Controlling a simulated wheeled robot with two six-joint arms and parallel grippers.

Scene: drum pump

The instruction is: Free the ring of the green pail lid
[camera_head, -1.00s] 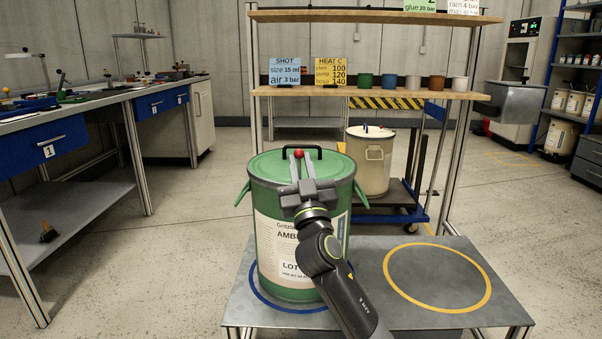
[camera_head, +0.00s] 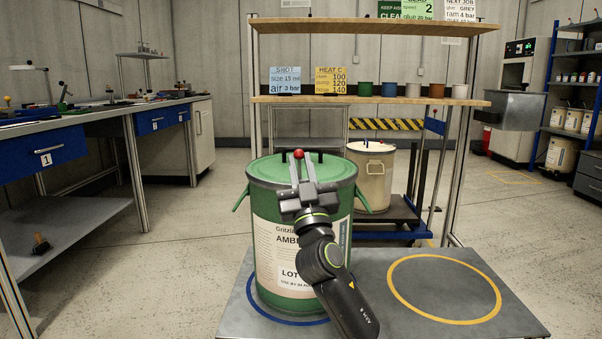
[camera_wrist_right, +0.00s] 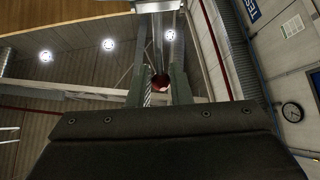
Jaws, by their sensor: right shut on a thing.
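The green pail (camera_head: 270,240) stands upright on the metal table, inside the blue circle. Its green lid (camera_head: 325,167) is on top, with the ring (camera_head: 256,177) around its rim. A black lid handle shows only in part behind my right gripper. My right gripper (camera_head: 299,160) is at the front of the rim, its fingers pointing up, shut on a red ball knob (camera_head: 299,154). The red knob (camera_wrist_right: 160,80) also shows between the fingers in the right wrist view. What the knob is attached to is hidden by the gripper. My left gripper is not in view.
The yellow circle (camera_head: 398,293) on the table (camera_head: 370,265) to the right is empty. A cream drum (camera_head: 370,175) stands on a cart behind. A shelf (camera_head: 370,99) with signs and several cups spans above and behind the pail. A workbench (camera_head: 90,115) is at left.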

